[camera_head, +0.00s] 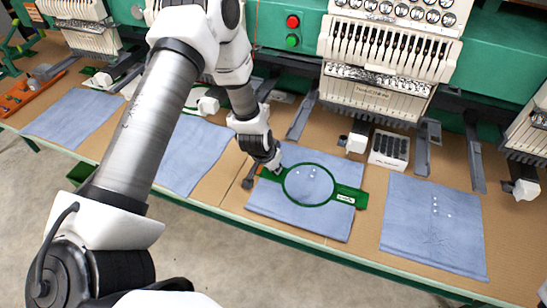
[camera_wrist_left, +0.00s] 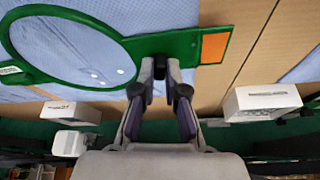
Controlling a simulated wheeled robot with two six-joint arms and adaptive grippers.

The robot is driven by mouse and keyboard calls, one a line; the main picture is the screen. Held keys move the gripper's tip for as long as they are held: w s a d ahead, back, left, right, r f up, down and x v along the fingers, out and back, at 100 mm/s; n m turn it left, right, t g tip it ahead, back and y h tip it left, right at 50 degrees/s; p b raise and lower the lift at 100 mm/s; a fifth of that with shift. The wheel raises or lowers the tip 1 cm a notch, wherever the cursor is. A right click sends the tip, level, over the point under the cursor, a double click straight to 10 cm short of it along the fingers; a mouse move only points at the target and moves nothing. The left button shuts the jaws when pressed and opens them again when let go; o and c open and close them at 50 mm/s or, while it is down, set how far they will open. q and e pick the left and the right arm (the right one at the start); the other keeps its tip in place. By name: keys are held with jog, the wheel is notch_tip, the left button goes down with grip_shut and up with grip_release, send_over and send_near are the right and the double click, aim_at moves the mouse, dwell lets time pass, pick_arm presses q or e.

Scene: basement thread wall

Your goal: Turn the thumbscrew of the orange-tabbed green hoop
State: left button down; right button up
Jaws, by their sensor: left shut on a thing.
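The green hoop (camera_head: 352,192) lies around a piece of blue cloth on the table, its round window showing white dots on the cloth. In the left wrist view, the hoop (camera_wrist_left: 150,44) has an orange tab (camera_wrist_left: 214,48) on the bracket to the right of its ring. My left gripper (camera_head: 274,167) reaches down to the hoop's left side. In the wrist view, the left gripper (camera_wrist_left: 165,84) is closed on a small dark thumbscrew (camera_wrist_left: 160,67) at the bracket's edge, mostly hidden by the fingers. My right gripper is not in view.
Blue cloths lie left (camera_head: 70,117) and right (camera_head: 430,225) of the hoop on the brown table. White embroidery machine heads (camera_head: 385,75) and grey arms overhang the back. A dark-topped box (camera_head: 389,150) stands behind. An orange tray (camera_head: 30,92) is far left.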

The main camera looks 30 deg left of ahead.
pick_arm(q)
jog(key=n+p, duration=0.1)
jog(key=n+y+p, duration=0.1)
jog(key=n, duration=0.1)
jog(key=n+p, duration=0.1)
jog(key=shift+d+r+n+g+y, duration=0.15)
jog(key=shift+d+n+g+y, duration=0.15)
jog(key=shift+y, duration=0.1)
jog(key=n+p, duration=0.2)
jog(key=n+y+p, duration=0.1)
jog(key=n+p, duration=0.1)
jog(key=shift+w+d+n+g+y, duration=0.1)
jog(key=shift+w+n+g+y, duration=0.05)
jog(key=shift+n+g+y, duration=0.2)
jog(key=shift+n+g+p, duration=0.45)
jog(key=shift+n+p, duration=0.55)
jog(key=shift+n, duration=0.05)
jog(key=shift+w+n+y+p, duration=0.1)
jog(key=shift+n+y+p, duration=0.25)
jog(key=shift+n, duration=0.35)
jog(key=shift+f+g, duration=0.2)
jog(key=shift+g, duration=0.1)
jog(key=c, duration=1.2)
grip_release()
jog(key=shift+r, duration=0.1)
